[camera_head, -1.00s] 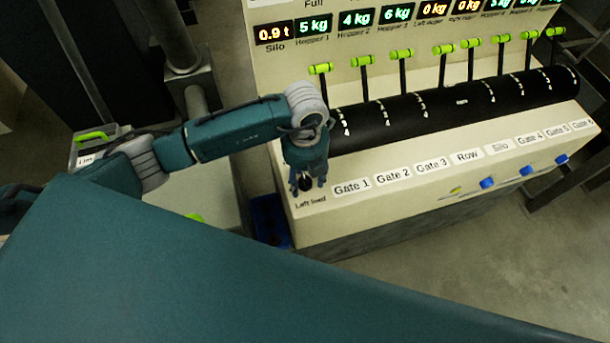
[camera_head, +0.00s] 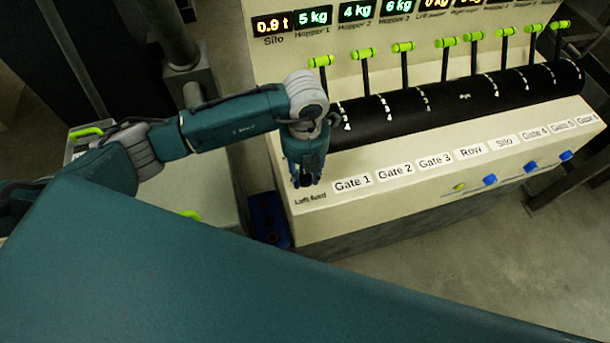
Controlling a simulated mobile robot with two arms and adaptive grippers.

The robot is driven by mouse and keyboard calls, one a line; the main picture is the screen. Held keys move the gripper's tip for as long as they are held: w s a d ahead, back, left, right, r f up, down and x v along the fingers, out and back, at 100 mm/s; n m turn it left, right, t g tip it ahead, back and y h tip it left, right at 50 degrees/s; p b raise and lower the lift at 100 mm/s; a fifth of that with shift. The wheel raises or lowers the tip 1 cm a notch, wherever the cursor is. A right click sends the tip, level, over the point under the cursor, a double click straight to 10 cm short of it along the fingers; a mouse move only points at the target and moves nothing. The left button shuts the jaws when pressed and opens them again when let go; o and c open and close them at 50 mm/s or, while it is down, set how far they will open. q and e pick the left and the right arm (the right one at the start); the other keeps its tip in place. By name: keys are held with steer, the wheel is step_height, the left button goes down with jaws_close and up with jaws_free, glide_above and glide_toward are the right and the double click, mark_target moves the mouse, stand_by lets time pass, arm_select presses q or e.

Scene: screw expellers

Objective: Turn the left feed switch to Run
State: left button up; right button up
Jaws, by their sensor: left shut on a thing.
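The left feed switch (camera_head: 305,184) is a small dark knob at the left end of the cream console (camera_head: 380,228), just above the printed "Left feed" label. My left gripper (camera_head: 305,181) points down over it and is shut on it. The fingers hide most of the knob, so I cannot read its position. No Run mark can be made out. My right gripper is not in view.
A row of levers with green handles (camera_head: 403,47) rises from a black drum (camera_head: 450,100) behind the labels. Lit displays (camera_head: 313,17) stand at the back. Blue knobs (camera_head: 490,180) line the front right. A blue box (camera_head: 268,218) is on the floor left of the console.

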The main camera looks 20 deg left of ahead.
mark_target(305, 175)
arm_select(q)
steer(key=m+b, duration=0.4)
steer(key=b, duration=0.1)
steer(key=m+b, duration=0.3)
steer(key=b, duration=0.2)
steer(key=shift+w+f+m, duration=0.15)
steer(key=shift+m, duration=0.25)
steer(key=shift+r+m+b, duration=0.25)
steer(key=shift+m+b, duration=0.85)
steer(key=shift+b, duration=0.3)
steer(key=o, duration=1.2)
steer(key=shift+c, duration=0.2)
step_height(305, 175, up, 12)
